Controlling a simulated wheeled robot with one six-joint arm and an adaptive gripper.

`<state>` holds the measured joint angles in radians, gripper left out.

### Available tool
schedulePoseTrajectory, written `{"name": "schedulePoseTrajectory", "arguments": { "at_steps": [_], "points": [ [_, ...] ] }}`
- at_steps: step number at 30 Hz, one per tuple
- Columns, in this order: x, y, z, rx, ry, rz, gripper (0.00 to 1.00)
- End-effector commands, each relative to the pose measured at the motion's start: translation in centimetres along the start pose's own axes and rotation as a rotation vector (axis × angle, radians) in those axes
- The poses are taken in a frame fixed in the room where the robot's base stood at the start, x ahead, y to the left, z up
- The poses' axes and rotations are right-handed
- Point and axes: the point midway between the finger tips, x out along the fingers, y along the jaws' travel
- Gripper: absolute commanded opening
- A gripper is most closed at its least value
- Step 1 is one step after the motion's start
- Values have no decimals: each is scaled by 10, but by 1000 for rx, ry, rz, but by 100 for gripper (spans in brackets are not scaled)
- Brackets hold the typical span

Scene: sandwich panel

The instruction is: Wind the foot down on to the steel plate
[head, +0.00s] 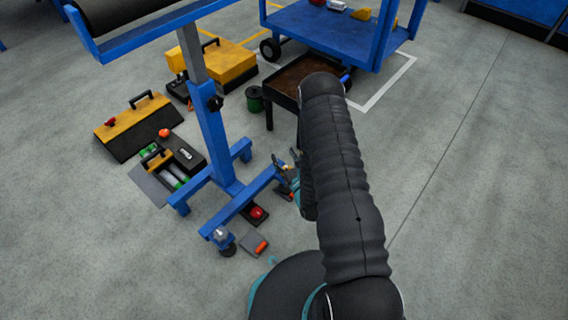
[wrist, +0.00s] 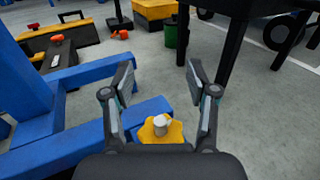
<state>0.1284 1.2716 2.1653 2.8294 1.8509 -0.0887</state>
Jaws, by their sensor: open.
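A yellow lobed hand knob (wrist: 175,133) with a pale stem on top sits at the end of a blue leg of the stand in the wrist view. My gripper (wrist: 158,76) is open and empty, its two fingers spread either side of the knob in that view, not closed on it. In the head view my gripper (head: 286,172) is at the right end of the stand's blue foot beam (head: 243,204), and the knob is hidden or too small to tell. The foot's lower part and the steel plate under it cannot be made out in either view.
Another foot (head: 228,249) stands at the beam's near end. A red-topped dark box (head: 256,213) and a grey piece with orange (head: 255,244) lie on the floor close by. A dark table (head: 292,82) and green bin (head: 254,98) stand beyond. Toolboxes (head: 138,127) lie left.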

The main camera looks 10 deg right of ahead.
Motion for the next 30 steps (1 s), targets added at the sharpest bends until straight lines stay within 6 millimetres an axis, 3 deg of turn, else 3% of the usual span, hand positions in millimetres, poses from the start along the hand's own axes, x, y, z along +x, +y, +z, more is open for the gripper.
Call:
{"name": "schedulePoseTrajectory", "arguments": {
  "at_steps": [3,9,23,25,30],
  "points": [
    [0,0,21,-1,-2,-1,58],
    [0,0,42,-1,-1,-1,58],
    [-1,0,51,0,1,-1,58],
    [-1,1,52,1,1,3,76],
    [7,25,58,6,20,118,78]
  ]
}}
